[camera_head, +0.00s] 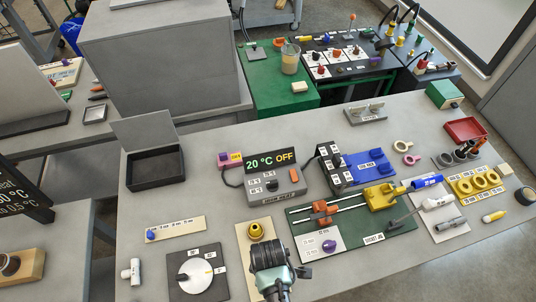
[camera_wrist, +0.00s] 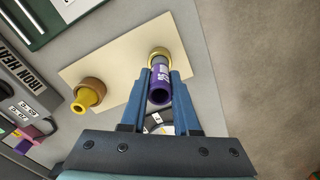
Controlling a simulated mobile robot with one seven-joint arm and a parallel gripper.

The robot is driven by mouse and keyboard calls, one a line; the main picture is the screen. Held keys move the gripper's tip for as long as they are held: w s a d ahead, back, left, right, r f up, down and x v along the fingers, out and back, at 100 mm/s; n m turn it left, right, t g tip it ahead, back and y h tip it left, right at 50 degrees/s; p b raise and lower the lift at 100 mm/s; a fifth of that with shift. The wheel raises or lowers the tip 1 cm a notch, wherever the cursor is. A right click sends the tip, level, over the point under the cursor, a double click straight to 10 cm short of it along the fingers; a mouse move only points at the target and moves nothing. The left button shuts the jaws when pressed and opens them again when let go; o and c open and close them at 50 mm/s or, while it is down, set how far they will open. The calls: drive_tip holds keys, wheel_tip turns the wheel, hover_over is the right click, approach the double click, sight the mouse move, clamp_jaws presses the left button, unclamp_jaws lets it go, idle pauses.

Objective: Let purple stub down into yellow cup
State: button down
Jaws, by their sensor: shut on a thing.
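My gripper (camera_head: 272,257) is over the cream board (camera_head: 243,262) at the front of the table. In the wrist view its blue fingers (camera_wrist: 164,76) are shut on the purple stub (camera_wrist: 160,92), which has white print and a grey band. The stub's far end lines up with a yellow cup (camera_wrist: 159,52) on the board. I cannot tell whether the stub is inside the cup or just above it. My gripper hides this cup and the stub in the head view. A second yellow piece with a brown collar (camera_wrist: 88,94) stands on the same board, apart from the stub; it also shows in the head view (camera_head: 256,231).
A dial plate (camera_head: 196,272) lies to the left and the green jig base (camera_head: 350,232) to the right. The heater box (camera_head: 272,184) stands behind the board. Bare grey table shows left of the board.

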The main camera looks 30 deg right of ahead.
drive_tip(key=shift+f+b, duration=0.4)
drive_tip(key=shift+f, duration=0.25)
drive_tip(key=c, duration=0.6)
unclamp_jaws()
wheel_tip(320, 180, up, 13)
drive_tip(key=shift+b, duration=0.85)
drive_tip(key=shift+w, duration=0.1)
